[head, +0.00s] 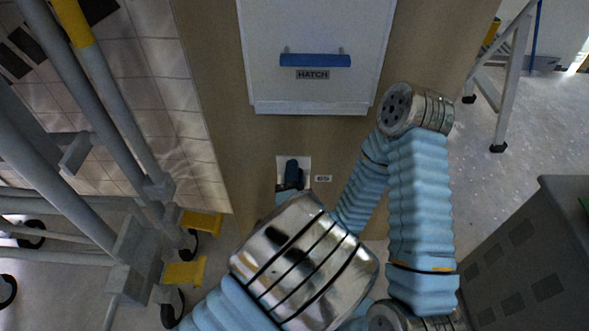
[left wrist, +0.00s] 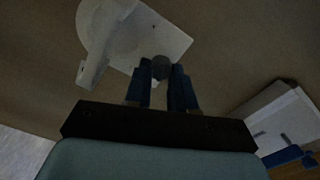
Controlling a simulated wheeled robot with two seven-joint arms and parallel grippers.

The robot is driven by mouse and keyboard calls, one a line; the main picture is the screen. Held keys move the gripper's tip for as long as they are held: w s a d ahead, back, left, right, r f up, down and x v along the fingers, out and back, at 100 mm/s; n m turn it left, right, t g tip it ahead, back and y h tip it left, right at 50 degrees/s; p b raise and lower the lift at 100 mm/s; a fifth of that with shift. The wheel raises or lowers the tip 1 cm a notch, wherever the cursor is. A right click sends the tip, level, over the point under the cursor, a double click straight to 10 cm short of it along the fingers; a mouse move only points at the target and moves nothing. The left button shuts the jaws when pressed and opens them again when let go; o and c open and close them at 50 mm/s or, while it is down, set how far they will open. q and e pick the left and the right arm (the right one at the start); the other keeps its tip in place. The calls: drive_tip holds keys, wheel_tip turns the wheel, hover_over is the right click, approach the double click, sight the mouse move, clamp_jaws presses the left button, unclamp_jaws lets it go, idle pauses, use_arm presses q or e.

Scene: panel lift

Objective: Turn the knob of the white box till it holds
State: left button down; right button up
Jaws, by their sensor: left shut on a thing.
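The white box (head: 304,164) is a small pale plate low on the wooden panel, below the hatch. In the left wrist view the white box (left wrist: 170,42) has a rounded raised part with a pale arm-like piece on its left. My left gripper (head: 291,178) is at the box, partly hidden by its own wrist in the head view. In the left wrist view, the dark blue fingers of my left gripper (left wrist: 163,80) are shut around a small grey round knob (left wrist: 161,66) at the plate's lower edge. My right gripper is not in view.
A white hatch (head: 315,85) with a blue handle (head: 315,60) is above the box. A small label (head: 323,178) is right of it. A grey pipe frame (head: 120,120) on wheels stands left. A dark grey cabinet (head: 525,260) stands lower right.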

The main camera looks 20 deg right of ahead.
use_arm(q)
drive_tip(key=shift+f+m+p, duration=0.1)
drive_tip(key=shift+m+p, duration=0.75)
drive_tip(key=shift+m, duration=1.45)
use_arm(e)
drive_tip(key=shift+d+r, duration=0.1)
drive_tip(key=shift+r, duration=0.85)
use_arm(q)
drive_tip(key=c, duration=0.9)
unclamp_jaws()
